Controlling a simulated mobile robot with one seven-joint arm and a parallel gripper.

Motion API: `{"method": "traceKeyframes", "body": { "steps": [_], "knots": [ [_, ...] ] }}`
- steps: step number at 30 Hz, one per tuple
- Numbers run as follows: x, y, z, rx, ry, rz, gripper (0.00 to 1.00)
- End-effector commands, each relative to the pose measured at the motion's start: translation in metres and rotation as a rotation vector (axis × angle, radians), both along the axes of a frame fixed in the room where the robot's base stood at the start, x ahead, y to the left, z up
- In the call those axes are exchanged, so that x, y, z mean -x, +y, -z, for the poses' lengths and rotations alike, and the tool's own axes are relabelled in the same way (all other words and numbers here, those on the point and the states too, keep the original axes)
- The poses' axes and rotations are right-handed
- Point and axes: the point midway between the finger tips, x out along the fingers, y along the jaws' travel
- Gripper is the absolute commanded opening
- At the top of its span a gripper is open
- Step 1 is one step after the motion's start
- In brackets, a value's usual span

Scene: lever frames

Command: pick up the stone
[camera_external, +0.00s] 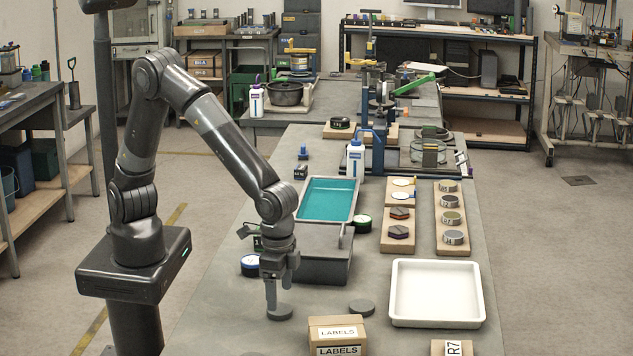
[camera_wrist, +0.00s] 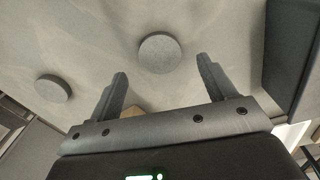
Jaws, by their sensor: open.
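Two flat, round grey discs that look like stone lie on the grey table; I cannot tell which is the named stone. The first disc (camera_external: 280,313) lies at the tip of my gripper (camera_external: 272,303), which points straight down. In the wrist view the first disc (camera_wrist: 160,52) appears between the fingertips of my gripper (camera_wrist: 160,68), slightly beyond them. My gripper is open and nothing is held. The second disc (camera_external: 361,307) lies to the right, beside the labels box; in the wrist view a second disc (camera_wrist: 53,88) is at the left, outside the fingers.
A cardboard labels box (camera_external: 338,334) stands at the front. A dark grey box (camera_external: 322,268) stands just behind my gripper. A white tray (camera_external: 437,322) is at the right, and a teal-bottomed tray (camera_external: 328,200) lies further back. Several weights sit on wooden boards (camera_external: 453,240).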

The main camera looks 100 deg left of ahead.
Motion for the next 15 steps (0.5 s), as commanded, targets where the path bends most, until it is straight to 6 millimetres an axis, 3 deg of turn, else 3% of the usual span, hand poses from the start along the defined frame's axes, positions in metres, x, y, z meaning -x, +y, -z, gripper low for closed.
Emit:
{"method": "traceKeyframes", "body": {
  "steps": [6,15],
  "knots": [
    [0.003,0.001,0.032,-0.001,0.002,0.0,0.76],
    [0.003,0.001,0.038,0.0,0.0,0.0,0.76]
  ]
}}
